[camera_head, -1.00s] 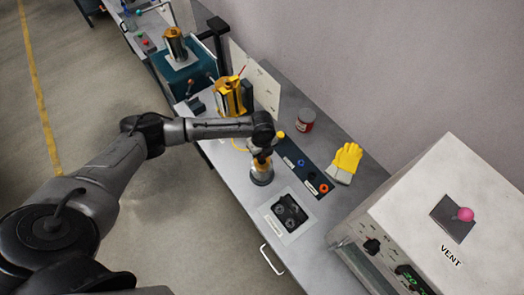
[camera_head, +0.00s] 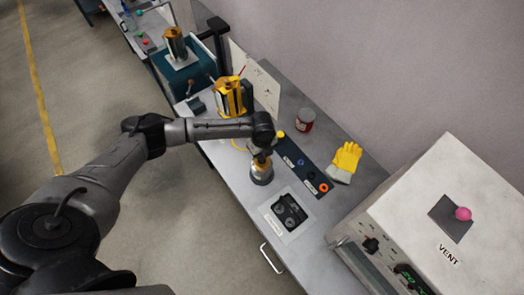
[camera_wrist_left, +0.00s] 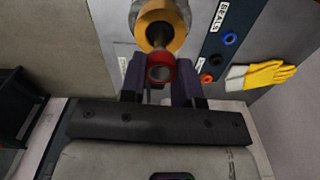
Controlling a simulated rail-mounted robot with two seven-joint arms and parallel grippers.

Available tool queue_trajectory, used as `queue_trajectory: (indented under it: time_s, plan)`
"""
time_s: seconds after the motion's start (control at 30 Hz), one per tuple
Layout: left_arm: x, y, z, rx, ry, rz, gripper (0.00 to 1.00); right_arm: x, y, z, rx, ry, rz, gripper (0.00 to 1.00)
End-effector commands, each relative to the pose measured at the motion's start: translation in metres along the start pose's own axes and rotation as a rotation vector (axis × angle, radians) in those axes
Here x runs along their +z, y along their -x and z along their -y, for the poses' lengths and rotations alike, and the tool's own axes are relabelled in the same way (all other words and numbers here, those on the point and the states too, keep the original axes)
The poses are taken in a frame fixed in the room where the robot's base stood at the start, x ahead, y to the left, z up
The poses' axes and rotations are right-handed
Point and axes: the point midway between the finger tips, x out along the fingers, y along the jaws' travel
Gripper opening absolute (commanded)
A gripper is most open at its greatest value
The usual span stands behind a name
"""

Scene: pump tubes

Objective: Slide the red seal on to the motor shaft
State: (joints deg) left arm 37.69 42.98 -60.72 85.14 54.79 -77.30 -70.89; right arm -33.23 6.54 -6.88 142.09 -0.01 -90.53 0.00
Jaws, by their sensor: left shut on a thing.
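The red seal (camera_wrist_left: 160,68) is a short ring with a grey middle, between the fingertips of my left gripper (camera_wrist_left: 160,87) in the left wrist view. The gripper is shut on it. I cannot tell whether the shaft tip is inside the ring. In the head view the motor (camera_head: 262,176) stands upright on the bench under my left gripper (camera_head: 261,158), which hides its top and the seal. My right gripper is out of view.
A dark seal strip (camera_head: 292,153) beside the motor holds blue, black and orange rings. A black-topped plate (camera_head: 298,229) lies in front, a yellow glove (camera_head: 344,160) and red can (camera_head: 304,119) behind. A yellow pump (camera_head: 229,97) stands left, the VENT box (camera_head: 410,215) right.

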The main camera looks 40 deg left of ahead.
Motion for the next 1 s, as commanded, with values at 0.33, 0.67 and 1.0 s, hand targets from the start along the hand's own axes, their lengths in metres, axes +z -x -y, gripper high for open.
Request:
queue_trajectory:
  time_s: [0.33, 0.67, 1.0]
  plan:
    - [0.000, -0.009, 0.000, 0.000, 0.000, 0.000, 0.06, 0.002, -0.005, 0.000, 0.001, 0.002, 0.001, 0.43]
    - [0.000, -0.017, 0.000, 0.000, 0.000, 0.000, 0.06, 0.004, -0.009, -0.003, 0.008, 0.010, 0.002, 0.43]
    - [0.000, -0.025, 0.000, 0.000, 0.000, 0.000, 0.06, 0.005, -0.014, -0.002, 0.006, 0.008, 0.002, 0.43]
